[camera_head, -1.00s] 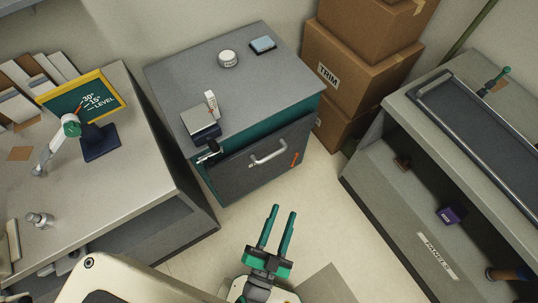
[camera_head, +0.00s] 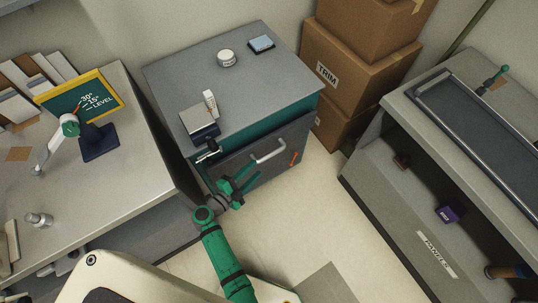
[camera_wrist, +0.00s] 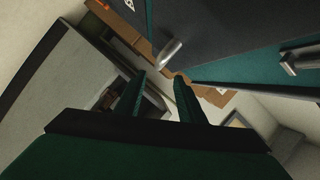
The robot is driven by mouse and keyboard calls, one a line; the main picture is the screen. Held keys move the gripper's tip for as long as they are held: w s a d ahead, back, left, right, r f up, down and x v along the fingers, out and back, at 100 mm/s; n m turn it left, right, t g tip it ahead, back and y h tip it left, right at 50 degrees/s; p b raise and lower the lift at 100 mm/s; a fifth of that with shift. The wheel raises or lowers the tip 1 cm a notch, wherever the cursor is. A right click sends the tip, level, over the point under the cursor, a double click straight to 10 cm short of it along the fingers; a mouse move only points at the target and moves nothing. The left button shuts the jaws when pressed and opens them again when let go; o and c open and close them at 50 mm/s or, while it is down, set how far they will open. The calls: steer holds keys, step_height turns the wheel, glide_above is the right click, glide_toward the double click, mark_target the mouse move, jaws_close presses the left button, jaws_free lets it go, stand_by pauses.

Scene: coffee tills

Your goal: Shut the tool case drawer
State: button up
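The grey-topped teal cabinet (camera_head: 235,80) stands at the centre back. Its dark grey drawer front (camera_head: 285,155) stands out from the teal body, with a dark gap at its upper left edge. A silver bar handle (camera_head: 268,152) is on the front and also shows in the wrist view (camera_wrist: 169,52). My gripper (camera_head: 241,175) is just in front of the drawer front, left of and below the handle. In the wrist view its two teal fingers (camera_wrist: 156,95) are apart with nothing between them. Whether a finger touches the front cannot be told.
A black and silver fitting (camera_head: 207,153) sits at the cabinet's front left corner. A box, a white tin (camera_head: 226,57) and a blue pad stand on top. A workbench (camera_head: 125,165) is close on the left, another bench (camera_head: 375,165) on the right. Floor between is clear.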

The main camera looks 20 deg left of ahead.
mark_target(269, 155)
steer(key=x, duration=1)
steer(key=shift+a+f, duration=0.1)
steer(key=shift+a, duration=0.05)
steer(key=shift+w+d+f, duration=0.15)
steer(key=shift+w+d, duration=0.15)
steer(key=shift+w, duration=0.1)
steer(key=shift+s+a, duration=0.1)
jaws_close()
